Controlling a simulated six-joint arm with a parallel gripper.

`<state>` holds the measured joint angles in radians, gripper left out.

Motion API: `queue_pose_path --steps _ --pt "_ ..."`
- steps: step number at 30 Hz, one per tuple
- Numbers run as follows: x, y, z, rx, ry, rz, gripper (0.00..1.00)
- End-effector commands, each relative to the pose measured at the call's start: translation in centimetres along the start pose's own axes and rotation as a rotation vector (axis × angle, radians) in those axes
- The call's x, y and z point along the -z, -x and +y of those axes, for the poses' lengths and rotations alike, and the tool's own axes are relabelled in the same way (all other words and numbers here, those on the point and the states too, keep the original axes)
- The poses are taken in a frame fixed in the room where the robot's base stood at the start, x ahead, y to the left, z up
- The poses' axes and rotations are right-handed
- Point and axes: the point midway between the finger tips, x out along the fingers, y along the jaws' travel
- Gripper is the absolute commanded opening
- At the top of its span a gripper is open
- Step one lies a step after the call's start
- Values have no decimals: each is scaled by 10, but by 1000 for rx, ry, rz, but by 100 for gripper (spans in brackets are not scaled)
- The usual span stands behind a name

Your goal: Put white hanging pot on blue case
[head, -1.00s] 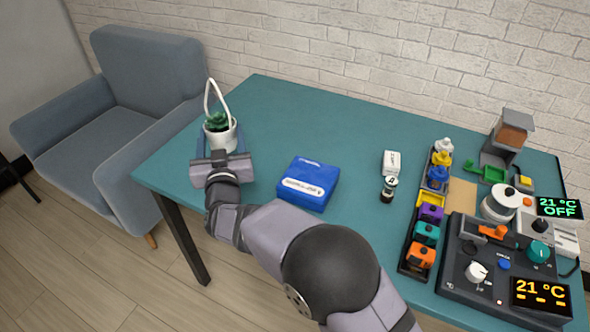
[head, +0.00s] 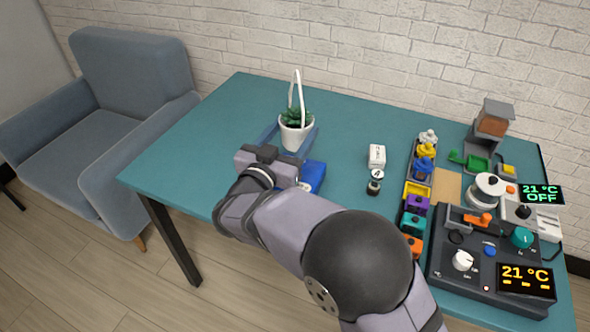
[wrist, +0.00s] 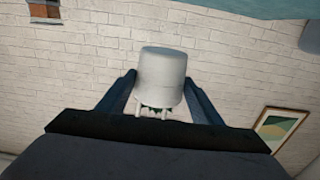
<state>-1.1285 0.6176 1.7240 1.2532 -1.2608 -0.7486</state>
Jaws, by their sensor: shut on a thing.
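The white hanging pot (head: 295,134) holds a green plant and has a tall white loop handle. My gripper (head: 297,138) is shut on the pot, with one blue finger on each side, and the pot is upright in the head view. In the wrist view the pot (wrist: 162,78) sits between the two fingers (wrist: 160,95) and appears upside down, with brick wall behind it. The blue case (head: 313,175) lies on the table, mostly hidden behind my gripper and wrist. The pot is beyond the visible part of the case in the head view.
On the teal table (head: 190,150), a small white box (head: 377,155) and a dark jar (head: 374,186) stand right of the case. Further right are a rack of coloured parts (head: 417,205) and a control box (head: 490,262). The table's left side is clear.

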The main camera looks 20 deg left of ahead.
Motion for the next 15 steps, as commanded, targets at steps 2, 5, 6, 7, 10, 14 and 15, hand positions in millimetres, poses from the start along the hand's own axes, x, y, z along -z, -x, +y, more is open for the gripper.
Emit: queue_pose_path --steps 2,5,6,7,10,14,15 --pt "-9 0 0 0 4 0 27" --pt "-25 0 0 1 5 -1 27" --pt "-31 0 -1 2 4 0 27" --pt "-36 0 -1 2 4 0 27" --pt "-48 0 -1 2 3 1 27" --pt "-57 0 -1 2 0 2 27" --pt "-58 0 -1 2 -1 2 27"
